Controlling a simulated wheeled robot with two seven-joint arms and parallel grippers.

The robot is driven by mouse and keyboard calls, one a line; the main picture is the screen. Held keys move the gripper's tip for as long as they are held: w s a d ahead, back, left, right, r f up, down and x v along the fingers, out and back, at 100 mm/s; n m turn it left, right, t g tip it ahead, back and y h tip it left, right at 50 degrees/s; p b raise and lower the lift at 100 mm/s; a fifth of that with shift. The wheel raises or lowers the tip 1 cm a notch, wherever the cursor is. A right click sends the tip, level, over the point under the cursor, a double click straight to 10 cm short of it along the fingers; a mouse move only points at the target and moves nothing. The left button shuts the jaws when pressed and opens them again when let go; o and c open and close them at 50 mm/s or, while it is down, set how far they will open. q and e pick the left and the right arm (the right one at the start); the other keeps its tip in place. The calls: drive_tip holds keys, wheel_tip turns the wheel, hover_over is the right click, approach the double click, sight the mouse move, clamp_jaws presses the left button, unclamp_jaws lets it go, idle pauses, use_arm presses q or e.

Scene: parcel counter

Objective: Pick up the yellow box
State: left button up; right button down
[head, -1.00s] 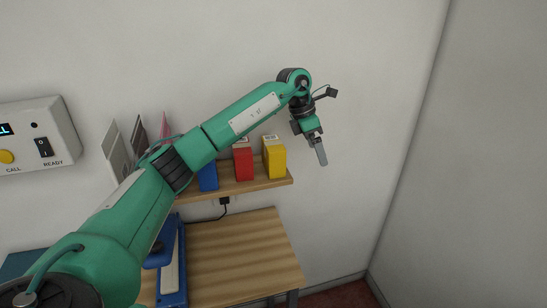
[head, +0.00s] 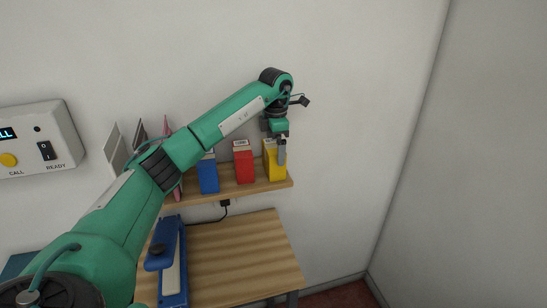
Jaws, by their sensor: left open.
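The yellow box (head: 272,168) stands upright at the right end of a wooden wall shelf (head: 240,187). My left gripper (head: 281,158) points down at the yellow box, its grey finger covering part of the box's right side. It is open. I cannot tell whether the finger touches the box or is in front of it. My right gripper is not in view.
A red box (head: 243,166) stands just left of the yellow box, then a blue box (head: 208,177). Flat envelopes lean farther left, partly behind my arm. A wooden table (head: 240,254) below carries a blue device (head: 171,265). The wall right of the shelf is clear.

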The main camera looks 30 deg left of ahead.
sight(275, 172)
use_arm(q)
drive_tip(key=shift+s+a+f+p, duration=0.15)
drive_tip(key=shift+f+p, duration=0.55)
drive_tip(key=shift+f, duration=0.5)
drive_tip(key=shift+a+f+p, duration=0.1)
drive_tip(key=shift+f+p, duration=0.55)
drive_tip(key=shift+f, duration=0.9)
drive_tip(key=c, duration=0.7)
drive_tip(key=shift+c, duration=0.8)
drive_tip(key=shift+r, duration=0.1)
